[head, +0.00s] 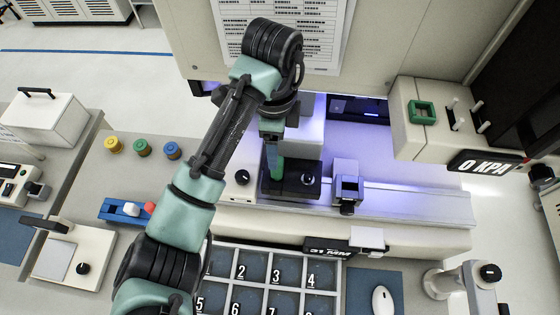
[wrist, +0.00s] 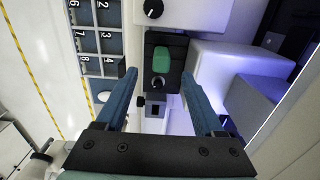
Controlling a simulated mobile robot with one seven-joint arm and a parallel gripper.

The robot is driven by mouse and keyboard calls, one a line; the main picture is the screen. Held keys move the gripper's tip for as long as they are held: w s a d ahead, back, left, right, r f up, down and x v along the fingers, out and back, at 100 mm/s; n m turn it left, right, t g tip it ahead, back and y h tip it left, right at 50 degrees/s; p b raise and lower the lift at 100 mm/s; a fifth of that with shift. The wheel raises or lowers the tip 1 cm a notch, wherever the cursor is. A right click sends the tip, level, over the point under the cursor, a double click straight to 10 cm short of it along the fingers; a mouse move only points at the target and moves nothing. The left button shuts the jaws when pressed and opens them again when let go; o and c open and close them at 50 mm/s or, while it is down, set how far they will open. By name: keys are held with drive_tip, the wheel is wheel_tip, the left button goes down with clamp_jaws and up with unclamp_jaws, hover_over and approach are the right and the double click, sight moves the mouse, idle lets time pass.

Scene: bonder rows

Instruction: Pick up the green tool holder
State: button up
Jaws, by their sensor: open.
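A green block (wrist: 163,59), which looks like the green tool holder, sits on a black fixture (wrist: 151,44) with a round knob. In the head view the green piece (head: 277,167) shows partly, just below my gripper (head: 271,133), on the black fixture (head: 308,191). In the wrist view my gripper (wrist: 160,80) is open, with its two blue fingers wide apart and nothing between them. The green block lies ahead of the fingertips, roughly between their lines. Whether the fingers touch anything is hidden in the head view by my wrist.
A small grey device (head: 347,185) stands right of the fixture on a metal rail. A numbered tray (head: 345,268) lies in front. A machine box (head: 400,140) with a green square frame (head: 421,112) stands at right. Yellow, green and blue spools (head: 141,147) stand at left.

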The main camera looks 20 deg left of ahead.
drive_tip(key=b, duration=0.2)
hover_over(277, 174)
drive_tip(key=f, duration=0.4)
drive_tip(key=shift+w+a+f, duration=0.25)
drive_tip(key=shift+w+f, duration=0.1)
drive_tip(key=shift+w, duration=0.05)
drive_tip(key=shift+w+f, duration=0.15)
drive_tip(key=shift+f, duration=0.25)
drive_tip(key=shift+w+f, duration=0.1)
drive_tip(key=shift+f, duration=2.25)
drive_tip(key=shift+c, duration=0.3)
clamp_jaws()
